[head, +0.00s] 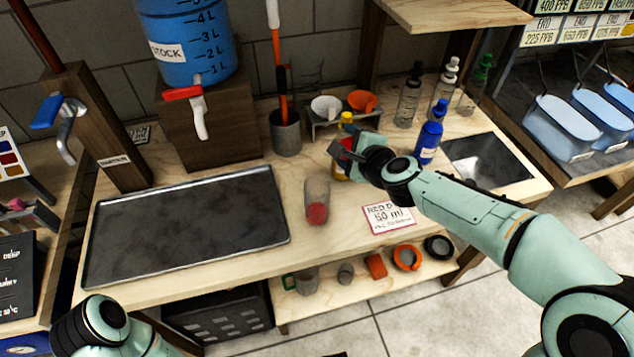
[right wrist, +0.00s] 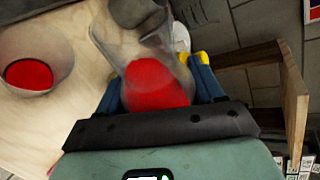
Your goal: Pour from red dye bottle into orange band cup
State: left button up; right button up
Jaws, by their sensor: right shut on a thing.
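A clear cup (head: 317,188) stands upright on the bench, with red liquid at its bottom. It also shows at the left of the right wrist view (right wrist: 58,48); I cannot make out an orange band on it. My right gripper (head: 345,147) is shut on a clear vessel (right wrist: 125,42) holding red liquid, apparently the red dye bottle. Its yellow-tipped fingers (right wrist: 165,85) lie around the vessel. The held vessel is behind and right of the cup, apart from it; its exact tilt is unclear. My left arm enters at the lower left, its gripper out of view.
A dark tray (head: 185,228) lies left of the cup. A red-text 50 ml card (head: 389,216) lies at the front right. A blue bottle (head: 429,138) and several capped bottles stand behind my right arm. A tool holder (head: 286,133) and an orange funnel (head: 362,101) stand behind.

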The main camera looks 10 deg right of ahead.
pick_arm(q)
jog(key=shift+w+f+b, duration=0.25)
jog(key=shift+f+b, duration=0.25)
jog(key=shift+b, duration=0.1)
pick_arm(e)
jog(key=shift+w+d+f+n+t+h, duration=0.1)
jog(key=shift+d+f+n+t+h, duration=0.1)
jog(key=shift+n+t+h, duration=0.4)
dwell(2.0)
pick_arm(q)
jog(key=shift+w+f+b, duration=0.2)
jog(key=shift+f+b, duration=0.25)
jog(key=shift+b, duration=0.1)
pick_arm(e)
jog(key=shift+a+f+n, duration=0.15)
jog(key=shift+f+n, duration=0.25)
dwell(0.3)
pick_arm(q)
jog(key=shift+w+a+f+t, duration=0.2)
jog(key=shift+w+f+t, duration=0.05)
jog(key=shift+w+t, duration=0.1)
pick_arm(e)
jog(key=shift+f+h, duration=0.2)
jog(key=shift+h, duration=0.1)
